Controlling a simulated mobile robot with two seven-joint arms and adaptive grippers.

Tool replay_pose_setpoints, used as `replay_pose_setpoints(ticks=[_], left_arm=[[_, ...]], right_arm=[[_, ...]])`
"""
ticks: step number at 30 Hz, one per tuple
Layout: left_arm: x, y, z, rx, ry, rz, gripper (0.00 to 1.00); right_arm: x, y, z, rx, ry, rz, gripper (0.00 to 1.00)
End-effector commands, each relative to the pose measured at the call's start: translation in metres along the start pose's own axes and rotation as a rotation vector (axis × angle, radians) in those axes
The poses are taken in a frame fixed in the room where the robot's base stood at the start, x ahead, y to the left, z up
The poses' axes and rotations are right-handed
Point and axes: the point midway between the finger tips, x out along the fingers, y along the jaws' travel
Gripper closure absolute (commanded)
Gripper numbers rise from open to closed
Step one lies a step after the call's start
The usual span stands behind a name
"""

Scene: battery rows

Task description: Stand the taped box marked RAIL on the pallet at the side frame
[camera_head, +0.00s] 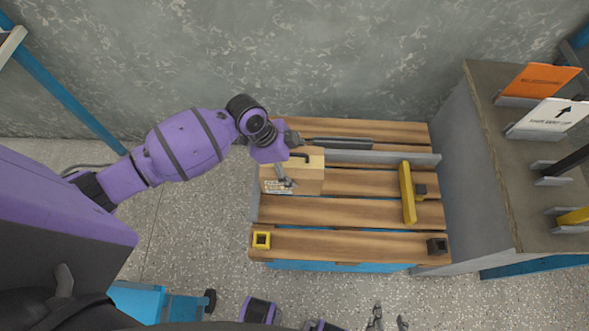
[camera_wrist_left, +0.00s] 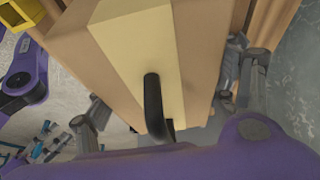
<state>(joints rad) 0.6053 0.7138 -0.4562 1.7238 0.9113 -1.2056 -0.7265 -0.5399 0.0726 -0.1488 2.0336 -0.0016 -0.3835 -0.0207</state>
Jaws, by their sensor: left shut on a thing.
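The taped cardboard box (camera_head: 312,180) stands at the left end of the wooden pallet (camera_head: 340,242), close to its far-left corner. A pale tape strip and a black handle show on its top, and a white label shows on its front; I cannot read the label. My left gripper (camera_head: 287,164) is shut on the box from above. In the left wrist view the box (camera_wrist_left: 200,60) fills the middle, with a finger on each side. A grey side frame (camera_head: 250,195) runs along the pallet's left edge beside the box. My right gripper (camera_head: 388,318) shows at the bottom edge, its opening unclear.
A grey rail (camera_head: 400,158) and a dark bar lie along the pallet's back. A yellow bar (camera_head: 407,192) crosses its right part. A grey bench with signs stands right.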

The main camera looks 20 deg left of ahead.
Motion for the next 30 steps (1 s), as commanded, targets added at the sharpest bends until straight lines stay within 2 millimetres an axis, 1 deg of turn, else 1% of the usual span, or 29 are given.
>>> replay_pose_setpoints(ticks=[1, 8, 12, 15, 22, 29, 30], left_arm=[[0.002, -0.005, -0.002, 0.001, 0.007, -0.003, 0.85], [0.011, -0.014, 0.005, 0.001, 0.006, -0.004, 0.85], [0.027, -0.014, 0.012, 0.000, 0.006, -0.002, 0.85], [0.036, -0.014, 0.015, 0.000, 0.006, -0.003, 0.85], [0.038, -0.015, 0.017, 0.003, 0.006, -0.005, 0.85], [0.041, -0.015, 0.018, 0.002, 0.006, -0.004, 0.85], [0.043, -0.013, 0.021, 0.000, 0.000, 0.000, 0.20]], right_arm=[[0.001, 0.000, -0.001, 0.000, 0.002, 0.000, 0.60], [0.004, -0.001, -0.005, -0.001, 0.011, -0.002, 0.60], [0.005, -0.001, -0.002, -0.002, 0.007, -0.002, 0.60], [0.006, -0.001, 0.000, -0.002, 0.004, -0.002, 0.60], [0.004, -0.001, 0.002, -0.001, 0.001, -0.001, 0.60], [0.003, 0.000, 0.008, 0.000, -0.010, 0.001, 0.60], [0.002, 0.000, 0.008, 0.000, -0.010, 0.001, 0.60]])
